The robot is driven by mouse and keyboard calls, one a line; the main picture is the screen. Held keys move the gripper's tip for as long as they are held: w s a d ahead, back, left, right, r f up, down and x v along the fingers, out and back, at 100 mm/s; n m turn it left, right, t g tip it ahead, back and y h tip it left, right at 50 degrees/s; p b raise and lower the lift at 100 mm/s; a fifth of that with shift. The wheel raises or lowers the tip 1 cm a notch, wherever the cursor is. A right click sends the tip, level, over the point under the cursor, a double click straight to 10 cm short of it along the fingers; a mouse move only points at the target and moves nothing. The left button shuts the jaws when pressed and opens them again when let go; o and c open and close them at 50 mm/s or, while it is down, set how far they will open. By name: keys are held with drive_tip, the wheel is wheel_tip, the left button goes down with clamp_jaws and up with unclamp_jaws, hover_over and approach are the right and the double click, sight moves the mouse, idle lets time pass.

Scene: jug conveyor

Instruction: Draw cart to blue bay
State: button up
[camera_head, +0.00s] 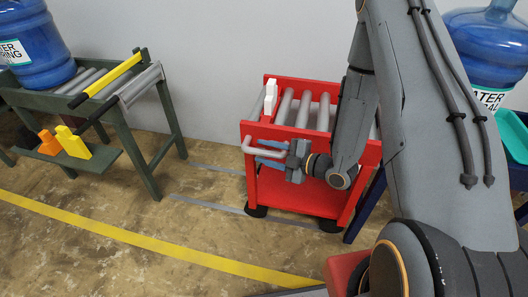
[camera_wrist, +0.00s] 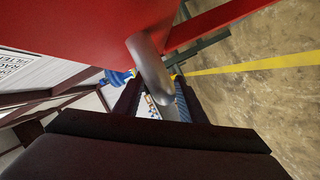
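The red cart (camera_head: 300,128) stands on dark wheels with grey rollers on its top. Its grey bent handle (camera_head: 254,151) sticks out from the near left side, and it also shows in the wrist view (camera_wrist: 148,65). My gripper (camera_head: 268,153) is at the handle with its fingers apart, one above and one below the bar. In the wrist view the bar runs between the fingers (camera_wrist: 157,100); contact is hard to make out. No bay is clearly marked blue; a dark blue stand (camera_head: 366,208) is just right of the cart.
A green roller stand (camera_head: 131,130) with a blue water jug (camera_head: 36,48) is at left. Another jug (camera_head: 487,50) is at right. Grey floor strips (camera_head: 207,206) lie left of the cart. A yellow floor line (camera_head: 150,245) crosses the open floor in front.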

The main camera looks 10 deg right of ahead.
drive_tip(key=shift+a, duration=0.15)
drive_tip(key=shift+v, duration=3.9)
